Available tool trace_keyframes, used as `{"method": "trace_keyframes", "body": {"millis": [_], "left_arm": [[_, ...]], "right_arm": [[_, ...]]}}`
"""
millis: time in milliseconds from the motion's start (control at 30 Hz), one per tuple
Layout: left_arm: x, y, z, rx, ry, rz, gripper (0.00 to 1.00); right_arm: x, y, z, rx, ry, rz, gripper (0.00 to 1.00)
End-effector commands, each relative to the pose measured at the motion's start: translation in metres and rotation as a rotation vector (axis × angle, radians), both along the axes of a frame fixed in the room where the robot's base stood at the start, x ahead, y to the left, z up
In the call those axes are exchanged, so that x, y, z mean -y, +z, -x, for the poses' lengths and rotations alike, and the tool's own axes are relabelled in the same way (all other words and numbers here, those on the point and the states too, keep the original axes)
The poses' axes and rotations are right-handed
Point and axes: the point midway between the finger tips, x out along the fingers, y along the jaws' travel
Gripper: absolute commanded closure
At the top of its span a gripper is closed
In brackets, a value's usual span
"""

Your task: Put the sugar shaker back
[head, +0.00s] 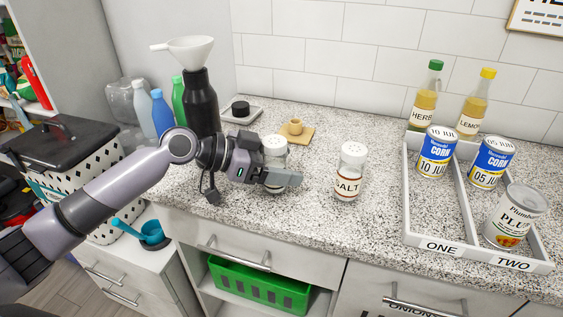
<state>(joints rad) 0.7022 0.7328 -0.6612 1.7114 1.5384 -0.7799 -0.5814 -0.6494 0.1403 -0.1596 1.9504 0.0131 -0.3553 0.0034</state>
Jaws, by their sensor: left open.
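A glass shaker (275,149) with a pale lid stands on the speckled counter, its label hidden by my left gripper. My left gripper (284,173) is open around or right beside this shaker; the near finger covers its lower part, and the far finger is hidden. I cannot tell if the fingers touch it. A second shaker (349,171) stands upright to the right, with a white lid and a label reading SALT. My right gripper is out of view.
A small wooden board (307,136) with a cup and a grey coaster (253,112) with a black item lie behind. A black bottle (201,105) with a funnel stands left. A white divided tray (428,242) holds cans at right. Counter between salt and tray is clear.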

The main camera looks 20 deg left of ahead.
Motion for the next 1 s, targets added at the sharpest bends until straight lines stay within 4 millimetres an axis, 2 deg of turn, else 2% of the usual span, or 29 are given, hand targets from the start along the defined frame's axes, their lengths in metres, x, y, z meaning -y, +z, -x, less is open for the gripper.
{"method": "trace_keyframes", "body": {"millis": [400, 600, 1000], "left_arm": [[-0.062, 0.026, 0.037, -0.001, 0.004, -0.004, 0.18], [-0.085, 0.038, 0.052, -0.003, 0.003, -0.002, 0.18], [-0.094, 0.045, 0.058, 0.001, 0.0, 0.0, 0.18]], "right_arm": [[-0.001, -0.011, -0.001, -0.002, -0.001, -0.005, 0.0], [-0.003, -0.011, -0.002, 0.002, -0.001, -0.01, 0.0], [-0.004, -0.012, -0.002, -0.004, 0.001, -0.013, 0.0]]}}
